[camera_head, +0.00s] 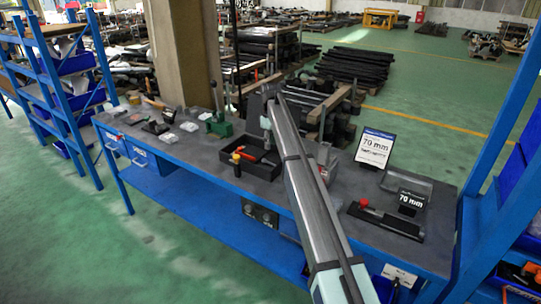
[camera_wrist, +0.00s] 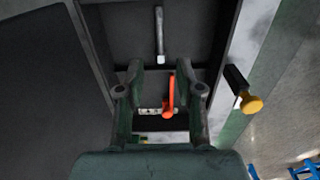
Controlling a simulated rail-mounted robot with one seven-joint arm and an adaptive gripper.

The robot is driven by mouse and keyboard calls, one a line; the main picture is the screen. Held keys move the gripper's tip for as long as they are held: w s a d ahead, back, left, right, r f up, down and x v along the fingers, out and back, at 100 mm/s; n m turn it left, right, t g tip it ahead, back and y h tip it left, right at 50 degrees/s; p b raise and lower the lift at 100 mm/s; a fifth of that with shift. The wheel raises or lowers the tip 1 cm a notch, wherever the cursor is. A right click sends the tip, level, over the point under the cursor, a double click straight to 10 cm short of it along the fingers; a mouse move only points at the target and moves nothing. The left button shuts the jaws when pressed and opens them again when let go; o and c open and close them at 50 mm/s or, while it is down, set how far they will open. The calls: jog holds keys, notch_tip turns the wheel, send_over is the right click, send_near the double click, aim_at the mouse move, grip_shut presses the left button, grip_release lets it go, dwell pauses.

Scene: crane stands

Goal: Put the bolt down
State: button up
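The bolt (camera_wrist: 159,38) is silver, with a head at its near end. In the wrist view it lies in a black tray (camera_wrist: 108,32), ahead of my gripper. My gripper (camera_wrist: 160,68) is above the tray with its two fingers apart. The bolt shows beyond the gap between the fingertips, and no finger appears to touch it. In the head view the black tray (camera_head: 220,167) sits on the workbench. There my arm covers much of the area beside it, and I cannot make out the bolt.
An orange-red object (camera_wrist: 168,98) shows below, between the fingers. A yellow-and-black tool (camera_wrist: 242,92) is at the tray's right side. A green press-like device (camera_head: 217,124) stands left of the tray. A "70 mm" sign (camera_head: 375,148) and a dark block (camera_head: 385,222) are to the right.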

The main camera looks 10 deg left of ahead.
jog(key=shift+r, duration=1.55)
